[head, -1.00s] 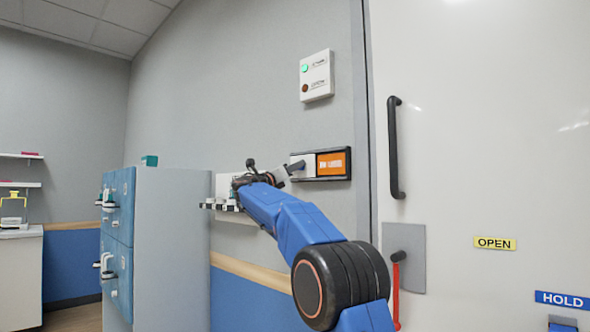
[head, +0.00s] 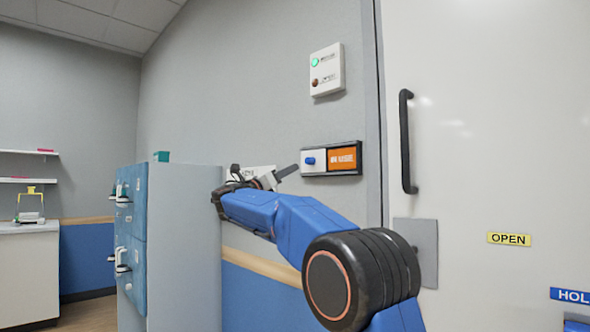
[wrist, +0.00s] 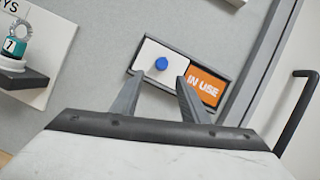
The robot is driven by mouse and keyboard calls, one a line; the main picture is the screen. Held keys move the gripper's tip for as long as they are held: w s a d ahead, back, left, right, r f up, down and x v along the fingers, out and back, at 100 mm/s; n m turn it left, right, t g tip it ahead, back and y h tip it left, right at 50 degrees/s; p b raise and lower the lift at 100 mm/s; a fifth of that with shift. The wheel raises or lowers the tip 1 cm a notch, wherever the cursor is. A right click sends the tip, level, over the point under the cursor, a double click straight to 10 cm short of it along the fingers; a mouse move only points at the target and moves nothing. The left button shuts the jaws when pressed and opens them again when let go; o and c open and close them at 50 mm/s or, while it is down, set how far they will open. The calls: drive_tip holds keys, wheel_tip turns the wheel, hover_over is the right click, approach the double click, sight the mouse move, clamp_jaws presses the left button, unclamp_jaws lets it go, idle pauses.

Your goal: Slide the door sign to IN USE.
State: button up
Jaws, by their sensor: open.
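The door sign (head: 332,173) is a dark frame on the grey wall, left of the white door. Its white sliding panel (wrist: 149,63) with a blue knob (wrist: 161,63) covers the left part, and the orange IN USE face (head: 343,158) shows on the right. The blue knob also shows in the head view (head: 310,161). My gripper (wrist: 158,92) is open and empty, its two fingers apart and pointing at the sign. In the head view my gripper (head: 287,172) is just left of and below the knob, apart from it.
An indicator box (head: 327,70) with a green and a dark red light is above the sign. A black door handle (head: 406,142) and a grey plate are to the right. A blue-fronted cabinet (head: 130,235) stands left. A key hook board (wrist: 38,55) shows at the wrist view's left.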

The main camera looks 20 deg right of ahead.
drive_tip(key=v, duration=0.5)
drive_tip(key=shift+s+a+f, duration=0.15)
drive_tip(key=shift+a, duration=0.2)
drive_tip(key=s+d+f+m+g+y, duration=0.1)
drive_tip(key=s+d+f+m+y, duration=0.25)
drive_tip(key=s+f, duration=0.45)
drive_tip(key=s+d+f+m+g+y, duration=0.2)
drive_tip(key=s+f+m+y, duration=0.15)
drive_tip(key=s+f, duration=0.5)
drive_tip(key=s+d+f+m+g+y, duration=0.1)
drive_tip(key=s+d+f+m+y, duration=0.25)
drive_tip(key=s+f, duration=0.5)
drive_tip(key=s+a+f+m+y, duration=0.3)
drive_tip(key=s+a+f+m, duration=0.1)
drive_tip(key=s+f, duration=0.5)
drive_tip(key=s+a+f+m+y, duration=0.3)
drive_tip(key=s+a+f+m, duration=0.2)
drive_tip(key=s+f+m, duration=0.2)
drive_tip(key=s+a+f+m+g+y, duration=0.1)
drive_tip(key=s+a+f+m+y, duration=0.2)
drive_tip(key=s+f, duration=0.7)
drive_tip(key=a+f+m, duration=0.2)
drive_tip(key=shift+s+a, duration=0.25)
drive_tip(key=shift+s, duration=0.1)
drive_tip(key=shift+r+m+y, duration=0.1)
drive_tip(key=shift+m+y, duration=0.15)
